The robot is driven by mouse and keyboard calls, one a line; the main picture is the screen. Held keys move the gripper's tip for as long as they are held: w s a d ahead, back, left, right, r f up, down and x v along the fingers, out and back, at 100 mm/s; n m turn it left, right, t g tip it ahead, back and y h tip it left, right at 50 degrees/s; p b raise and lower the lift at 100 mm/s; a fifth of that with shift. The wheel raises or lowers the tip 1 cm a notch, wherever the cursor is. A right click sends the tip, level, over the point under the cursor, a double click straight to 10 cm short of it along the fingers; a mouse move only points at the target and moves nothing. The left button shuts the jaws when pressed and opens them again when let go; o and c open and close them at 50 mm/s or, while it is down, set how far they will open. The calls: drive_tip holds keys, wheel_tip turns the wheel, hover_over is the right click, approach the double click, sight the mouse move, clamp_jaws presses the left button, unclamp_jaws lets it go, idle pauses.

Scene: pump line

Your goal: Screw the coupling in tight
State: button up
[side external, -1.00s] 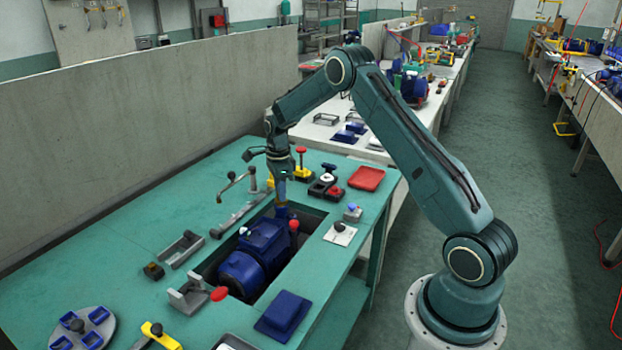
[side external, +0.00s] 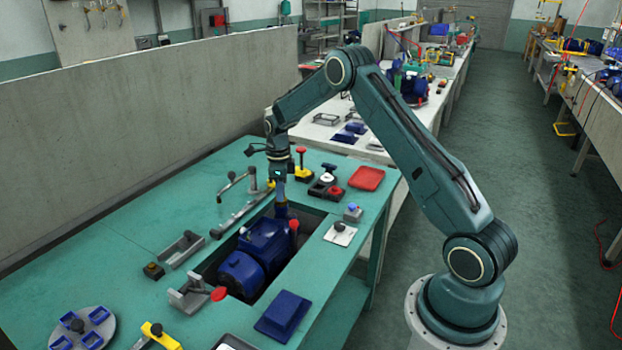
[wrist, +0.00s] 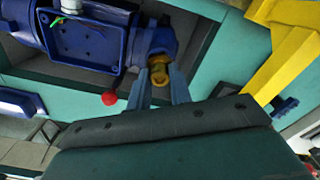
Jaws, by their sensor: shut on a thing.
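The blue pump (side external: 256,252) sits in a dark recess in the green bench; it also shows at the upper left of the wrist view (wrist: 88,42). In the wrist view a yellow-brass coupling (wrist: 159,72) stands at the pump's blue end port (wrist: 158,40). My gripper (wrist: 155,82) has its two grey-blue fingers on either side of the coupling and is shut on it. In the side view my gripper (side external: 281,203) points down at the far end of the pump. The thread and how deep the coupling sits are hidden.
A red knob (side external: 293,225) stands close beside the gripper, right of the pump. A yellow-based red knob (side external: 303,172), a red tray (side external: 366,178) and a grey lever fixture (side external: 240,208) are nearby. A blue block (side external: 283,315) lies at the front edge.

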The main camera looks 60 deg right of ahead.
drive_tip(key=m, duration=0.4)
drive_tip(key=shift+m, duration=0.4)
drive_tip(key=o, duration=0.6)
drive_tip(key=shift+o, duration=0.2)
drive_tip(key=shift+r, duration=0.15)
drive_tip(key=shift+r, duration=2.1)
drive_tip(key=shift+n, duration=0.3)
